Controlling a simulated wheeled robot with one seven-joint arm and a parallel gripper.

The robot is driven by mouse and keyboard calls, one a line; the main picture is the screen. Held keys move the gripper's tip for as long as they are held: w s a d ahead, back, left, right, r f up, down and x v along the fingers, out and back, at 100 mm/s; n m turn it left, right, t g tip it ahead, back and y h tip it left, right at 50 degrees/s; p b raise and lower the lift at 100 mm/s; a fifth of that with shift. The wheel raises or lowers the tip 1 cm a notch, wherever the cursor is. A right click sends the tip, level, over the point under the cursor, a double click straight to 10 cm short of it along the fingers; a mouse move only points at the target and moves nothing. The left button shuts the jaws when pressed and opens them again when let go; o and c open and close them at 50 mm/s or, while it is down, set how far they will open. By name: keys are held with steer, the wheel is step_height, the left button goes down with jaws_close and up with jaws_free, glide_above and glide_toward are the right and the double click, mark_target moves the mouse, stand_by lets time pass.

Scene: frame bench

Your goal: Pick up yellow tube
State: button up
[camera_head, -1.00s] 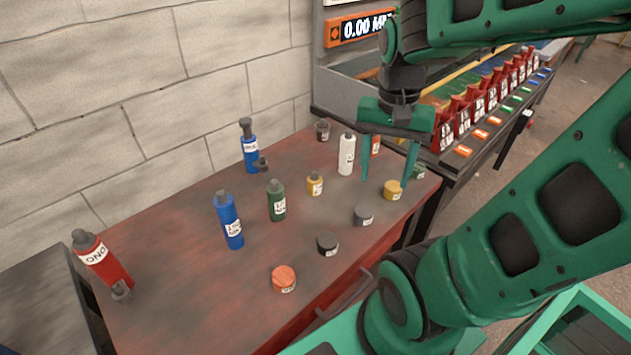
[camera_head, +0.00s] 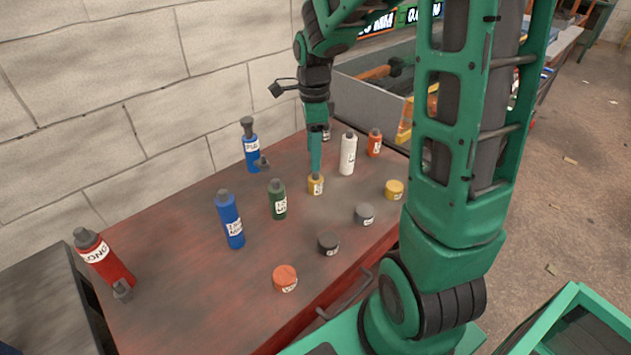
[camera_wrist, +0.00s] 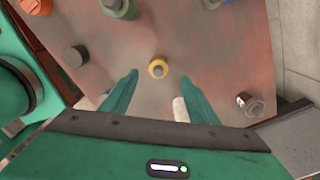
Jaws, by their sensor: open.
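The yellow tube (camera_head: 316,185) is a short upright container with a grey cap and a white label, standing on the red table. In the wrist view the yellow tube (camera_wrist: 158,68) shows from above, ahead of and between my two fingers. My gripper (camera_head: 315,165) points down above the yellow tube in the head view, and one green finger lines up with it there. In the wrist view my gripper (camera_wrist: 160,85) has its fingers wide apart with nothing between the tips. I cannot tell the exact height above the tube.
A white bottle (camera_head: 347,154) stands close on the right, a green bottle (camera_head: 278,200) on the left. A yellow jar (camera_head: 394,190), grey jar (camera_head: 364,214), black jar (camera_head: 328,243) and orange jar (camera_head: 285,278) stand nearer the front.

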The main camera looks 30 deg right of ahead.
mark_target(315, 174)
steer(key=shift+s+d+f, duration=0.1)
steer(key=shift+f, duration=2)
steer(key=shift+d+f, duration=0.1)
steer(key=shift+f, duration=1.95)
steer(key=c, duration=1.3)
